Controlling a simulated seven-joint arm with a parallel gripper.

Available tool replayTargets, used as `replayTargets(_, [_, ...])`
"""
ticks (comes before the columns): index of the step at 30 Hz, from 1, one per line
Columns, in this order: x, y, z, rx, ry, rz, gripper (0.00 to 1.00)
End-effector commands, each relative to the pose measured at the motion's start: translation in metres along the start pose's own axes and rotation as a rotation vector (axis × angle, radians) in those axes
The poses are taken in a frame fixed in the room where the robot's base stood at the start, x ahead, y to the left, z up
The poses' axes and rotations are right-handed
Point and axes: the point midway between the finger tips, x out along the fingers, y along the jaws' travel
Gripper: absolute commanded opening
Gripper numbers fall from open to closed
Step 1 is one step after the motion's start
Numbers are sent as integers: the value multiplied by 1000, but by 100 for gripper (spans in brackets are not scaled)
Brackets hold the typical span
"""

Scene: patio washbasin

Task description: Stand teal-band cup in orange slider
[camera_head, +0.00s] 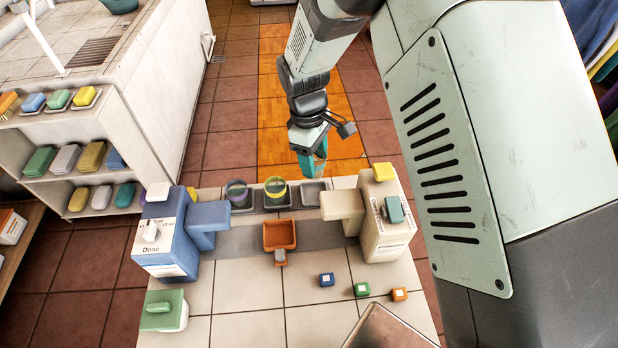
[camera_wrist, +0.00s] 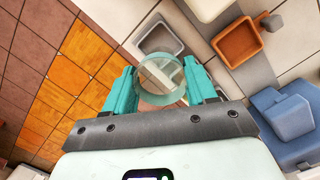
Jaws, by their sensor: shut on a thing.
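The teal-band cup (camera_wrist: 161,78) is a clear round glass with a pale teal rim, held between the teal fingers of my gripper (camera_wrist: 160,84) in the wrist view. In the head view my gripper (camera_head: 313,168) hangs above and behind the counter's far edge, with the cup mostly hidden by the fingers. The orange slider (camera_head: 279,235) is a shallow square tray with a grey knob at its front, on a grey track in the middle of the counter. It looks empty, and also shows at the upper right of the wrist view (camera_wrist: 236,42). My gripper is apart from it.
A blue dose dispenser (camera_head: 170,240) stands left of the slider and a cream dispenser (camera_head: 385,220) right. Behind lie grey trays, two holding a purple-band cup (camera_head: 237,193) and a yellow-green cup (camera_head: 275,190); the right tray (camera_head: 309,193) is empty. Small blocks (camera_head: 361,289) lie front right.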

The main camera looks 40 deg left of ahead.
Motion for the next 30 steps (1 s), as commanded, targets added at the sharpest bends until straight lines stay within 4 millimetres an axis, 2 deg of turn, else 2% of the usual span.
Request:
replayTargets(3, [-11, -28, -7, -13, 1, -1, 27])
replayTargets(9, [-17, -98, -16, -26, -1, 0, 27])
replayTargets(13, [-18, -130, -16, -28, 0, 0, 27])
replayTargets(17, [-6, -142, -16, -28, -3, -2, 27])
replayTargets(24, [36, -142, -21, -27, -2, -1, 27])
replayTargets(30, [51, -142, -24, -28, -1, 0, 27])
